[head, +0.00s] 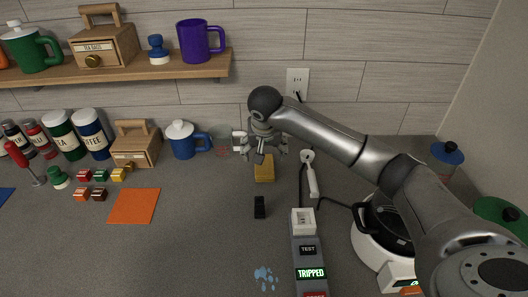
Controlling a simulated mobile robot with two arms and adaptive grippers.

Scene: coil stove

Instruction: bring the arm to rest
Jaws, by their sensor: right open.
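My right arm reaches in from the lower right, across the counter, in the head view. My right gripper (261,153) points down and is open, with nothing seen between its fingers. It hangs above or just in front of a yellow sponge-like block (264,173) on the counter; I cannot tell the exact height. The arm hides part of the counter and of the white coil stove (372,248) at the right. My left gripper is not in view.
A power strip (308,258) reading TRIPPED lies at front centre, with a small black object (260,207) beside it. A blue mug (184,140), wooden box (136,147) and orange mat (134,206) stand left. A wooden shelf (130,70) holds mugs above. Bare counter lies front left.

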